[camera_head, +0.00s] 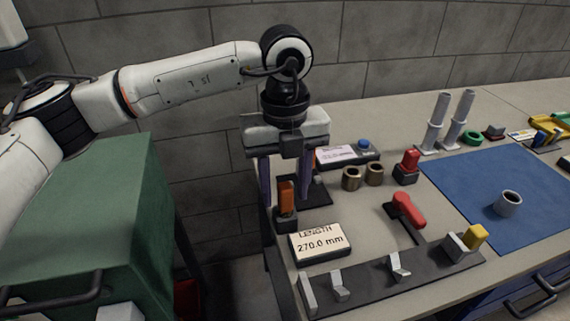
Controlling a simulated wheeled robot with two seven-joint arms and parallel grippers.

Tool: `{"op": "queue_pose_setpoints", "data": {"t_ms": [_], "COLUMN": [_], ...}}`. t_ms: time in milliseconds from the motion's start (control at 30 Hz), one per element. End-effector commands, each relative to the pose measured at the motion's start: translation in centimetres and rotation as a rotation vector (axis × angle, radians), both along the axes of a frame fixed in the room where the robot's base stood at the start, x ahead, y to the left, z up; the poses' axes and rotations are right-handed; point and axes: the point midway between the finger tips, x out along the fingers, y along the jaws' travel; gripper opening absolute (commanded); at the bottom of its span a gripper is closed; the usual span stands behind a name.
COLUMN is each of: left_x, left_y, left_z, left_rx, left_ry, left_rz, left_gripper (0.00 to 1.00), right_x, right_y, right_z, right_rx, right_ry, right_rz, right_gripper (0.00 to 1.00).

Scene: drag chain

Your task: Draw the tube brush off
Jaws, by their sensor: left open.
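My left gripper (285,190) points down at the near left end of the workbench. Its two fingers are apart, one on each side of an upright orange-brown piece (286,193) that stands in a dark block (287,219). I cannot tell whether the fingers touch it. No brush bristles show clearly, so I cannot tell whether this piece is the tube brush. My right gripper is not in view.
A sign reading 270.0 mm (320,242) lies close in front. A blue mat (465,190) holds a grey ring (508,203).

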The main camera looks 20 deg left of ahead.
Motion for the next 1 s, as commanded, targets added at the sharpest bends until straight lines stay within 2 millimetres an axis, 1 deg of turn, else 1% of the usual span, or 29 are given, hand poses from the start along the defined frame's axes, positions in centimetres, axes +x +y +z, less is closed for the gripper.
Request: {"op": "queue_pose_setpoints", "data": {"t_ms": [100, 200, 500, 567, 700, 767, 1000], "left_x": [0.0, 0.0, 0.0, 0.0, 0.0, 0.0, 0.0], "left_y": [0.0, 0.0, 0.0, 0.0, 0.0, 0.0, -0.1], "left_z": [-1.3, -1.9, -2.1, -2.1, -2.1, -2.1, -1.8], "left_rx": [0.000, -0.001, -0.002, -0.002, -0.002, -0.002, -0.002], "left_ry": [0.002, 0.001, -0.001, 0.000, 0.000, 0.000, 0.000], "left_rz": [0.000, -0.001, -0.001, -0.001, -0.001, -0.001, -0.001], "left_gripper": [0.42, 0.42, 0.42, 0.34, 0.10, 0.00, 0.00], "right_x": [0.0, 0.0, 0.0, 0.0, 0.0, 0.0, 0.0], "right_y": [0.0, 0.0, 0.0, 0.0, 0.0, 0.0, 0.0], "right_z": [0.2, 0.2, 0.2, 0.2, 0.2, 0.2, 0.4], "right_rx": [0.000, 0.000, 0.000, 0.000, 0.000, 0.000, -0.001], "right_ry": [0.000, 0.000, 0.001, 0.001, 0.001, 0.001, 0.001], "right_rz": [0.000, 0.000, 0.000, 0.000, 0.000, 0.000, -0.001], "right_gripper": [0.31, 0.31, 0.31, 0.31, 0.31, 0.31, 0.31]}}
